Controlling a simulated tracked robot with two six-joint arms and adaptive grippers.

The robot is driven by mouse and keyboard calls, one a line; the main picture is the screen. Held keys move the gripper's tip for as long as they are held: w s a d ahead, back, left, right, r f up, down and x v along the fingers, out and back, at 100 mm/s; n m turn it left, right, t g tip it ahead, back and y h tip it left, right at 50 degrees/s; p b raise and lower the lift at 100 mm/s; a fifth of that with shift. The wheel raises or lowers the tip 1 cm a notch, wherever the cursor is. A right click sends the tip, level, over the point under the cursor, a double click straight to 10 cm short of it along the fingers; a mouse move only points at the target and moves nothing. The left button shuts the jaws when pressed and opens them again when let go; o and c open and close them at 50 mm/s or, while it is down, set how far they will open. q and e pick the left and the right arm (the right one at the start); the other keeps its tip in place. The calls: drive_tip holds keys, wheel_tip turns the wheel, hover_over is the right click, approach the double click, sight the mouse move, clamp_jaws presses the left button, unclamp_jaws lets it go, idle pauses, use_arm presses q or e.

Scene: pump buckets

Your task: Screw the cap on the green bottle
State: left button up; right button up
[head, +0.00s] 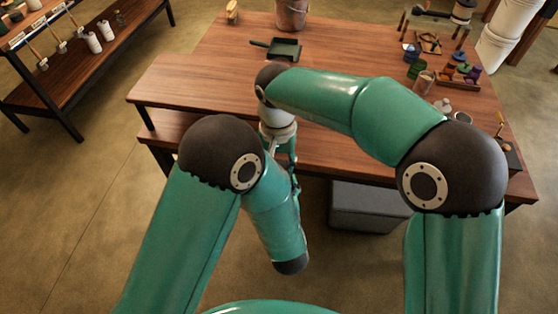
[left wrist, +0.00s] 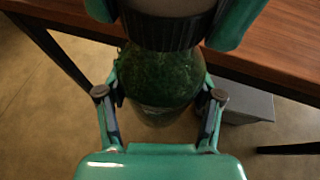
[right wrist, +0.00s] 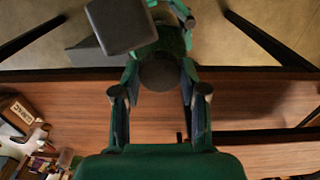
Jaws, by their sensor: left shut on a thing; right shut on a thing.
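The green bottle (left wrist: 158,88) is between the fingers of my left gripper (left wrist: 160,95) in the left wrist view, which is shut on it. A dark cap (left wrist: 165,32) with a ribbed rim covers the bottle's top in that view. I cannot tell whether it is seated or threaded. My right gripper (right wrist: 160,88) is shut on the cap, whose round dark top (right wrist: 160,75) shows between its fingers in the right wrist view. In the head view my arms largely hide both grippers, the bottle and the cap, just off the front edge of the table.
The wooden table (head: 200,80) holds a green dustpan (head: 284,48), a bucket (head: 292,14) and several small items on the right. A grey box (head: 370,207) is on the floor under the table. A shelf (head: 85,75) stands at left. The table's left half is mostly clear.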

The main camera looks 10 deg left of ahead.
drive_tip(key=m, duration=0.5)
drive_tip(key=shift+m, duration=0.4)
drive_tip(key=m, duration=0.6)
drive_tip(key=shift+w+a+m, duration=0.1)
drive_tip(key=shift+m, duration=0.2)
drive_tip(key=m, duration=1)
drive_tip(key=shift+w, duration=0.15)
drive_tip(key=o, duration=0.7)
